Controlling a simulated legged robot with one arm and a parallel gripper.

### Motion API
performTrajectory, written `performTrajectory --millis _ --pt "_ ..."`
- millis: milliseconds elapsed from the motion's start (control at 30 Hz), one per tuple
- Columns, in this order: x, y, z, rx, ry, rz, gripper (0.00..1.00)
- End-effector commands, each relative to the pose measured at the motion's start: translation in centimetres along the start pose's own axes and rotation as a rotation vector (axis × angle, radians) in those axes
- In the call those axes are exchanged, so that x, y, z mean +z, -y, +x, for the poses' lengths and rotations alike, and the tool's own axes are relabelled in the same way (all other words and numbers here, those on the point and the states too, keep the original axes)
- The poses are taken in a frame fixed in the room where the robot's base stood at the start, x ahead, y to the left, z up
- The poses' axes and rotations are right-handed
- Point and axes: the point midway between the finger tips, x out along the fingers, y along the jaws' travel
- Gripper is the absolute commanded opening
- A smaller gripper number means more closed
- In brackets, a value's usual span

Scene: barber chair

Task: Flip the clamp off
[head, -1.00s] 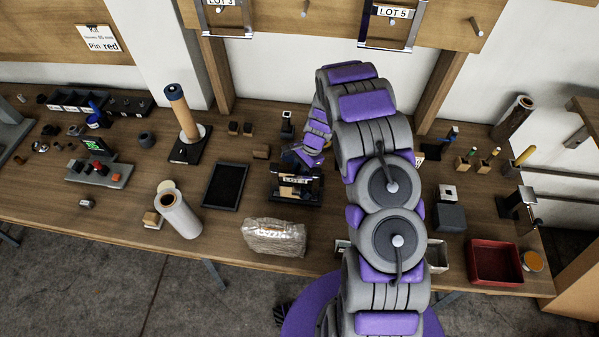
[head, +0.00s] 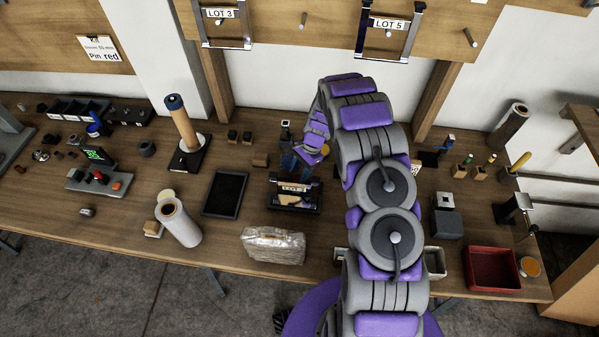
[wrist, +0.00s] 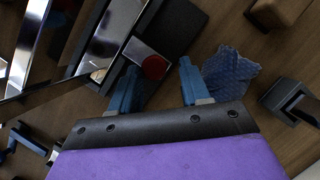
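A dark fixture with a LOT label (head: 293,187) stands on the bench in the middle of the head view. I take it to hold the clamp, but cannot make out the clamp itself there. The wrist view shows shiny metal plates (wrist: 105,40) at the left and a round red knob (wrist: 155,67) on a pale block. My gripper (wrist: 158,84) is open and empty, its two blue fingers apart, with the knob just beyond the gap. I cannot tell whether they touch it. In the head view my gripper (head: 297,161) is just behind the fixture, partly hidden.
A blue patterned cloth (wrist: 230,72) lies right of the fingers in the wrist view. A red tray (head: 492,268) is at the right.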

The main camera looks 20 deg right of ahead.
Motion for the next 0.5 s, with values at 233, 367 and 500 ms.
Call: performTrajectory --millis 233,367,500 --pt "0.1 -0.1 0.0 0.002 0.001 0.000 0.55" --pt "0.1 -0.1 -0.2 0.002 0.002 0.000 0.55" --pt "0.1 -0.1 -1.6 0.000 0.000 0.000 0.55"
